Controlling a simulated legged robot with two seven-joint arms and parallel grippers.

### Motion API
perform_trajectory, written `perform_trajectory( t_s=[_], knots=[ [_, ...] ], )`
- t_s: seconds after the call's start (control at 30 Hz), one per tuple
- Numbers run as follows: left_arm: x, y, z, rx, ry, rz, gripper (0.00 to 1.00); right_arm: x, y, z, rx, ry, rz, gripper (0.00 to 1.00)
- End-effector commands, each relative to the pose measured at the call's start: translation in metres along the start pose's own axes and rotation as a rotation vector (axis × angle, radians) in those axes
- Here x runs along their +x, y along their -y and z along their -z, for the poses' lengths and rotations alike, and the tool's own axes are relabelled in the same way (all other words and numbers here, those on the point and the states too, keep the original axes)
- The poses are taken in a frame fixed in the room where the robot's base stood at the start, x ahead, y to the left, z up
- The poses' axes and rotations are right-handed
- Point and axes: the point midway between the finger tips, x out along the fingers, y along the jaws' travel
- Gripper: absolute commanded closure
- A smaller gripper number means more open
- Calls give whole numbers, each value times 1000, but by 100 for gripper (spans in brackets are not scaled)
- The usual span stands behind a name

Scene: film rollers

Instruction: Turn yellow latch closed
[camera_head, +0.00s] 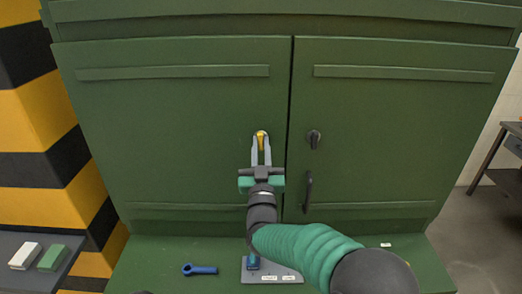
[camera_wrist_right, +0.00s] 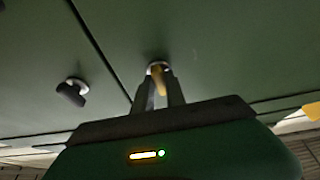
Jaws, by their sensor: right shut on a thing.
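The yellow latch (camera_head: 261,139) sits on the left door of a green cabinet (camera_head: 180,120), close to the seam between the two doors. It points roughly downward in the head view. My right gripper (camera_head: 261,150) reaches up to it from below, with one finger on each side, and is shut on it. The right wrist view also shows the yellow latch (camera_wrist_right: 158,78) between the fingers of the right gripper (camera_wrist_right: 158,92). The fingers hide part of the latch. My left gripper is in neither view.
A blue tool (camera_head: 200,269) lies on the green ledge, left of a grey plate (camera_head: 285,275). A white block (camera_head: 25,255) and a green block (camera_head: 51,257) lie at lower left.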

Motion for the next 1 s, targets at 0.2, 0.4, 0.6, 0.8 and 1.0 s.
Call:
perform_trajectory(
  t_s=[0.2, 0.4, 0.6, 0.8, 1.0],
  knots=[
    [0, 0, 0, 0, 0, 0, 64, -1, 1, -4, -2, 11, 3, 100],
    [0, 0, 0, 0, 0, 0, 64, -1, 0, -3, -2, 7, 2, 66],
    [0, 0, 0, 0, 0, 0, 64, -1, 0, 0, -1, 2, 1, 64],
    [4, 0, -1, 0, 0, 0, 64, -9, 1, -1, -1, 0, 2, 64],
    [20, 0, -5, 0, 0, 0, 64, -55, 2, -5, -1, 2, 4, 64]
  ],
)
